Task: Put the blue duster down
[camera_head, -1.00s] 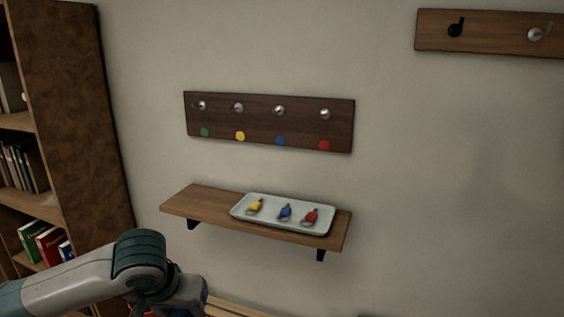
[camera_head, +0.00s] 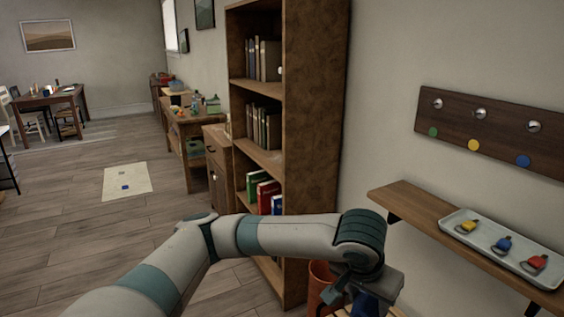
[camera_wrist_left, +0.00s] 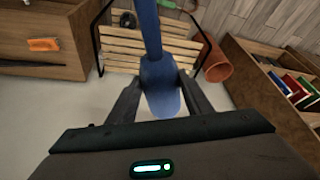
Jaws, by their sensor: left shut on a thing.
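The blue duster (camera_wrist_left: 159,75) is in my left gripper (camera_wrist_left: 160,88). In the left wrist view its blue shaft runs up out of the top edge, with a wider blue end between the two fingers. In the head view my left gripper (camera_head: 362,292) is low right of centre, pointing down, and a bit of blue (camera_head: 368,303) shows under it at the bottom edge. The duster's far end is out of view. My right gripper is not in view.
A slatted bench (camera_wrist_left: 130,48) lies below the duster, beside an orange pot (camera_wrist_left: 217,66). A tall bookcase (camera_head: 318,130) stands beside my left arm. A wall shelf (camera_head: 420,212) holds a white tray (camera_head: 480,245) of keys. A pale mat (camera_head: 128,190) lies on open floor.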

